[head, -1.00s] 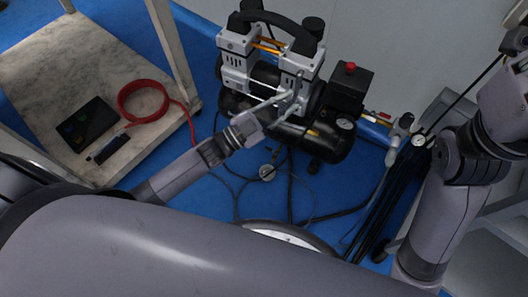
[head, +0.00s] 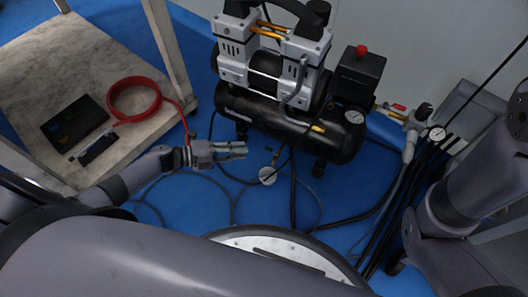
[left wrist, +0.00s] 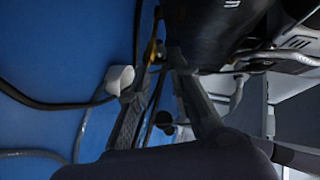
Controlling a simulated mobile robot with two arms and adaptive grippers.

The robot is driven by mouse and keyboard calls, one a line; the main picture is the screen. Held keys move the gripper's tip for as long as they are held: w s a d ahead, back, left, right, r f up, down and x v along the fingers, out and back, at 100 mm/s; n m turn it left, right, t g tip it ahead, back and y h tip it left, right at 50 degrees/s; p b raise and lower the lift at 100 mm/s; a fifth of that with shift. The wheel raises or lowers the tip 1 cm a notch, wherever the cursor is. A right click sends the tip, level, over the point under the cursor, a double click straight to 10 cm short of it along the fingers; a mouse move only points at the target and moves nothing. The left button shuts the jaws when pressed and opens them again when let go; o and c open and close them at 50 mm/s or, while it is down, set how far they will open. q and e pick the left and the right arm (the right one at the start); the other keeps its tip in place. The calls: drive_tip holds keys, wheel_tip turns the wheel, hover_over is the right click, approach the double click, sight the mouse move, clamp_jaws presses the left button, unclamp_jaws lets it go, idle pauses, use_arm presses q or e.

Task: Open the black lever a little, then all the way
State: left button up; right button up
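A silver and black air compressor (head: 270,105) stands on the blue floor. A small brass fitting (head: 273,156) with a round gauge (head: 267,176) is below its tank. In the left wrist view the brass fitting (left wrist: 152,52) is beyond the fingertips, and the gauge (left wrist: 120,79) shows pale at the left. I cannot make out the black lever clearly among the dark hoses and tank. My left gripper (head: 244,150) is left of the fitting, pointing right, apart from it. In the left wrist view its fingers (left wrist: 166,78) are spread with nothing held. My right gripper is out of view.
Black hoses (head: 295,190) run over the floor around the fitting. A dial and a red-handled valve (head: 398,107) are at the compressor's right. A shelf (head: 45,60) with a red cable coil (head: 134,99) is at the left. A round white-topped object (head: 280,250) is in front.

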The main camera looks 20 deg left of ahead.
sight(266, 149)
use_arm(q)
drive_tip(key=b+x, duration=0.3)
drive_tip(key=x, duration=0.6)
drive_tip(key=shift+c, duration=0.4)
clamp_jaws()
drive_tip(key=shift+r, duration=0.1)
